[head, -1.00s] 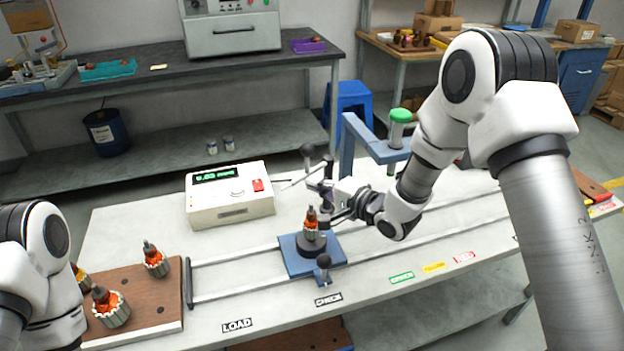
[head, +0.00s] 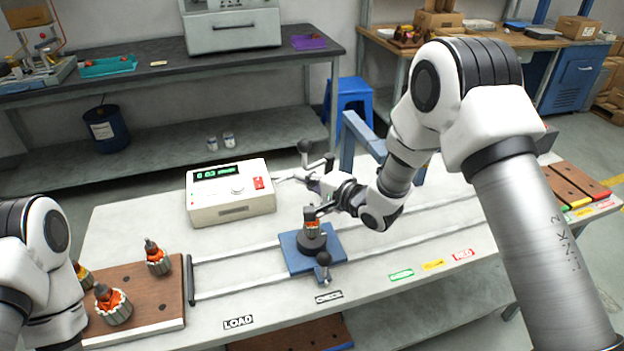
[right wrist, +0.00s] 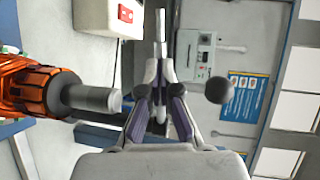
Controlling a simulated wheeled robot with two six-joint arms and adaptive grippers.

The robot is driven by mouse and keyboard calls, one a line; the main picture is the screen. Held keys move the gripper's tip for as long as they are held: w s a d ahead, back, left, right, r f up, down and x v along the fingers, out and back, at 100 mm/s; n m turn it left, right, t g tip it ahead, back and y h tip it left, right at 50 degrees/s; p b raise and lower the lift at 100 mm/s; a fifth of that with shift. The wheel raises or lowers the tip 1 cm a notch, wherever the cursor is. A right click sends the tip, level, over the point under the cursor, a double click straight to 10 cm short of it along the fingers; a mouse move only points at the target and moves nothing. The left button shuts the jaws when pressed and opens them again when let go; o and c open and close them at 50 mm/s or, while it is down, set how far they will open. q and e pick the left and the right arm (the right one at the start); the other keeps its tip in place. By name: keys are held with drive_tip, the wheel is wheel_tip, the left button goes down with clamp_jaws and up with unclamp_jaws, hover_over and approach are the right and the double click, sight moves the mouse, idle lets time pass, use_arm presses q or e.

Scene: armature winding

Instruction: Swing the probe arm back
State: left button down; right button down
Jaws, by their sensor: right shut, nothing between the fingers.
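My right gripper (head: 300,176) points left over the table, behind the seated armature, with its fingers shut and empty. The closed fingers also show in the right wrist view (right wrist: 160,65). A dark ball knob (head: 304,146), which seems to belong to the probe arm, stands just behind the gripper. The knob shows right of the fingers in the right wrist view (right wrist: 218,90), apart from them. The rest of the probe arm is hard to separate from my gripper. An orange-wound armature (head: 312,229) stands upright on the blue plate (head: 331,237). My left gripper is out of view.
The white tester (head: 231,208) with a lit green display stands left of the gripper. A wooden board (head: 162,309) with armatures lies at front left. Rails (head: 240,287) run along the table. A blue post (head: 348,150) rises behind my right wrist.

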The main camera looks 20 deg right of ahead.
drive_tip(key=shift+r+p+x, duration=0.15)
drive_tip(key=shift+p+x, duration=0.05)
drive_tip(key=shift+x, duration=0.6)
drive_tip(key=shift+r+p+x, duration=0.2)
drive_tip(key=shift+x, duration=0.6)
drive_tip(key=shift+w, duration=0.1)
